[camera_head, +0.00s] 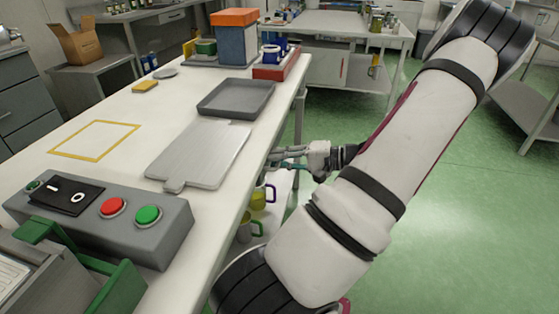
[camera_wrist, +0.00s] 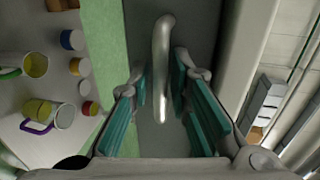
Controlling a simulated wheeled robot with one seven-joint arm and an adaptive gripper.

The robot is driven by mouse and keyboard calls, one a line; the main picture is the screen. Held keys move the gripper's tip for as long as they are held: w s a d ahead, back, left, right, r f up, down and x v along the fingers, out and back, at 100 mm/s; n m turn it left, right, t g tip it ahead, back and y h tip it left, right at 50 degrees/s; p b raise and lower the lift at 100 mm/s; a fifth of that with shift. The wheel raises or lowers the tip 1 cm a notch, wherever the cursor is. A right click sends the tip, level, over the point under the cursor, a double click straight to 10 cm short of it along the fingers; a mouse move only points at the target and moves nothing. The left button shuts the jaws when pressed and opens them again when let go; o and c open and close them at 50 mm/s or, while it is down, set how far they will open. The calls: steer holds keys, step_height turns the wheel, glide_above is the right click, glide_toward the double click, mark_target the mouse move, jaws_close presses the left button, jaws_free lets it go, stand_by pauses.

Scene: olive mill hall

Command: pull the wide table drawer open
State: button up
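In the wrist view, the grey drawer front (camera_wrist: 207,25) fills the middle, with a bar-shaped metal handle (camera_wrist: 161,62) on it. My gripper (camera_wrist: 161,84) has its teal-padded fingers apart, one on each side of the handle, with gaps showing between pads and bar. In the head view my gripper (camera_head: 283,156) is at the right side edge of the white table (camera_head: 110,108), just below its top. The table edge hides the drawer front there. I cannot tell from these views whether the drawer is fully shut.
Below the tabletop, beside my gripper, stand a yellow mug (camera_head: 259,198) and a green mug (camera_head: 247,230). On the table are a grey tray (camera_head: 237,98), a metal board (camera_head: 200,152) and a button box (camera_head: 130,232). Green floor (camera_head: 460,200) to the right is clear.

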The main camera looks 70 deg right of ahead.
jaws_close()
